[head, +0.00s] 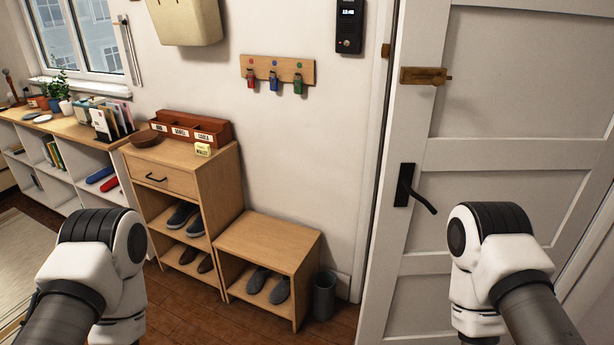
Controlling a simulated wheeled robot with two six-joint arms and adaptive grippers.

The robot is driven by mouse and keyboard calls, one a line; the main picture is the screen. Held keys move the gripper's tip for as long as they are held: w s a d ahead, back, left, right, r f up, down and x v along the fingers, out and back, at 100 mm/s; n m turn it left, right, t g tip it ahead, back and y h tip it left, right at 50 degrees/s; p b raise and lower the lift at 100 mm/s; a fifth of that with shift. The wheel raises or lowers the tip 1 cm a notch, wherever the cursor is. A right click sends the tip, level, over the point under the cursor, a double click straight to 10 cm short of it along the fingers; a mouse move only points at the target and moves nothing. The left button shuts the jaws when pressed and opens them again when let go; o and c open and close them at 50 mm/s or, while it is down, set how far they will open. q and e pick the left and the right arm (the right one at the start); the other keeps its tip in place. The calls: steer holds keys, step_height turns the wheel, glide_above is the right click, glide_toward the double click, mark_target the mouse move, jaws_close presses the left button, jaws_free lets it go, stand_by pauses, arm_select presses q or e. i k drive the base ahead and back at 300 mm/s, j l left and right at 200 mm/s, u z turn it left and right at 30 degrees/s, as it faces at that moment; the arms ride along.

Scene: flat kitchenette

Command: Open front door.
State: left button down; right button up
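The white panelled front door (480,120) fills the right side of the head view. Its black lever handle (418,195) sits on a dark plate near the door's left edge, with the lever sloping down to the right. A brass-coloured bolt (424,76) is mounted on the door above the handle. A small matching piece (386,50) is on the frame to its left, with a visible space between them. The door looks closed or nearly so; I cannot tell whether it is latched. Only links of my two arms show at the bottom; both grippers are out of view.
A low shoe bench (268,240) and a wooden drawer cabinet (180,165) stand along the wall left of the door. A dark bin (323,296) stands on the floor near the frame. A key rack (278,71) and an intercom (349,26) hang above.

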mark_target(524, 117)
steer(key=i+j+z, duration=0.2)
steer(key=i, duration=0.35)
steer(key=i+j+z, duration=0.2)
steer(key=i+j, duration=0.3)
